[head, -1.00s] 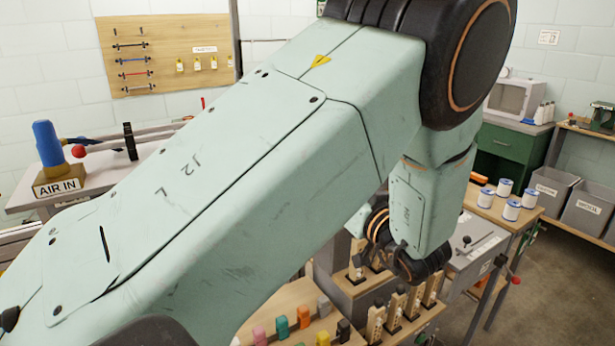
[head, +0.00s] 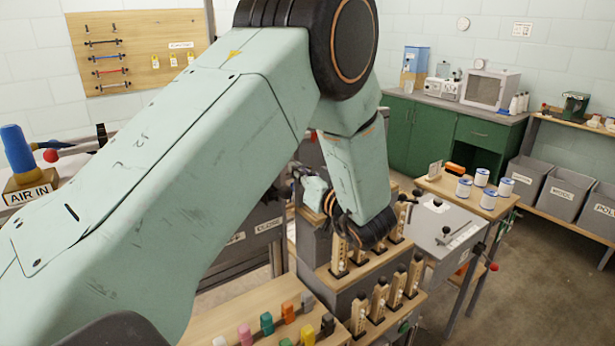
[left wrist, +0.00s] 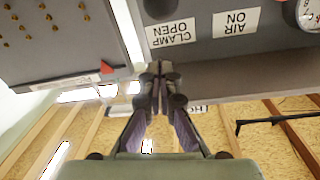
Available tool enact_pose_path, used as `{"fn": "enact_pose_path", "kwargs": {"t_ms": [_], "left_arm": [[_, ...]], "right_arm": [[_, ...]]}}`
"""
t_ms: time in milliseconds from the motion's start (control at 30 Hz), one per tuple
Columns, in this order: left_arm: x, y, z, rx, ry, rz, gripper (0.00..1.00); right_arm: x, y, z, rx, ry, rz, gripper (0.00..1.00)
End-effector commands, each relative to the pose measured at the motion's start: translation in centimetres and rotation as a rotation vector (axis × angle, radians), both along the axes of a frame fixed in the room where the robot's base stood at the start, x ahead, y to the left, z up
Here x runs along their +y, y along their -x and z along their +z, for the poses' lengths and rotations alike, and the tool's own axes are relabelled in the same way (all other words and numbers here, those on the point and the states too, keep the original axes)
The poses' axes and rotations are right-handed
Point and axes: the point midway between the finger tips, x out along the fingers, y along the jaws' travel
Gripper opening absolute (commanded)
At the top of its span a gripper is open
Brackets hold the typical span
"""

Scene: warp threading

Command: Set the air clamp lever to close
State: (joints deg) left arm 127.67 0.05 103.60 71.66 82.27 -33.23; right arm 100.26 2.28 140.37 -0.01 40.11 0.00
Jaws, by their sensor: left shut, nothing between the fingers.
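My left gripper (head: 296,174) points left and away beyond the wooden stepped stand in the head view, its fingers small and partly hidden. In the left wrist view its fingers (left wrist: 160,72) are shut and empty, with the tips near the lower edge of a grey panel (left wrist: 240,50). That panel shows upside down, with a "CLAMP OPEN" label (left wrist: 171,32) and an "AIR ON" label (left wrist: 236,22). A dark rounded part (left wrist: 160,8), perhaps the lever knob, is cut by the top edge; I cannot tell its setting. My right gripper is not in view.
The wooden stepped stand (head: 375,262) with several upright pieces is close below my left wrist. A grey box (head: 440,225) with a black-knobbed lever stands to its right. White spools (head: 480,178) sit on a side table. Open floor (head: 540,270) lies at right.

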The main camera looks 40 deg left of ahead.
Motion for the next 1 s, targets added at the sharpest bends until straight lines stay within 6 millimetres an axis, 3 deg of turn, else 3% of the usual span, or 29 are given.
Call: {"fn": "enact_pose_path", "kwargs": {"t_ms": [200, 500, 1000], "left_arm": [[3.6, -1.1, 0.0, -0.001, 0.004, 0.006, 0.0], [2.3, -0.1, -3.3, 0.002, -0.002, 0.0, 0.0], [2.2, -0.1, -3.8, -0.001, -0.002, 0.001, 0.0]], "right_arm": [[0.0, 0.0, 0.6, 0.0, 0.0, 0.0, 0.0], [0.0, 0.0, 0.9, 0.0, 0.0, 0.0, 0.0], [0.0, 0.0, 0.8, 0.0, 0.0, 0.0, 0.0]]}}
